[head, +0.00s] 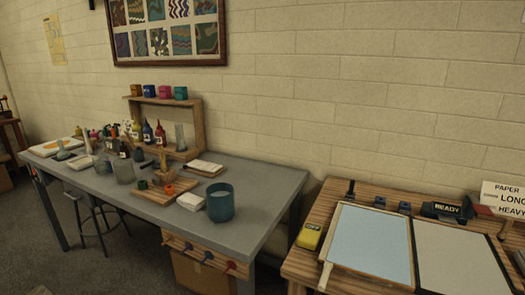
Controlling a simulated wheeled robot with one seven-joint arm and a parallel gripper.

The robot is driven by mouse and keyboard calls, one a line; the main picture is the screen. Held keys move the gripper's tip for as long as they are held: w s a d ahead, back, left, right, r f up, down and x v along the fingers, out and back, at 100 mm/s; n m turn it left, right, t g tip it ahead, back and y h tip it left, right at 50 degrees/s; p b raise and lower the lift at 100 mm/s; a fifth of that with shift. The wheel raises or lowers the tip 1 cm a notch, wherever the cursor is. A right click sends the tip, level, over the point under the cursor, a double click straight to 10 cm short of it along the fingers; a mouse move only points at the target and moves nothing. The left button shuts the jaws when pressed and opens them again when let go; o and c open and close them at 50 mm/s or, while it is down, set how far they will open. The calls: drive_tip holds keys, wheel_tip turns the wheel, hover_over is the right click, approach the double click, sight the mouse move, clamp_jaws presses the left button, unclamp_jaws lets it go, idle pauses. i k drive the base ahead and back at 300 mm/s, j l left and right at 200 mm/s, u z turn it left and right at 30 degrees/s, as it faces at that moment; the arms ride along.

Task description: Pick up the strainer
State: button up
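I cannot make out a strainer for certain in the head view. Many small items crowd the left part of the grey table (262,180), and several are too small to tell apart. My gripper is not in view.
On the grey table are a blue cup (220,202), a wooden board (150,194) with small pots, a wooden shelf (195,128) and bottles. A stool (95,215) stands at its front. A striped wooden bench (325,199) at right holds a pale-blue tray (372,243) and a yellow box (310,236).

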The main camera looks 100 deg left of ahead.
sight(155, 163)
drive_tip(key=u, duration=3.55)
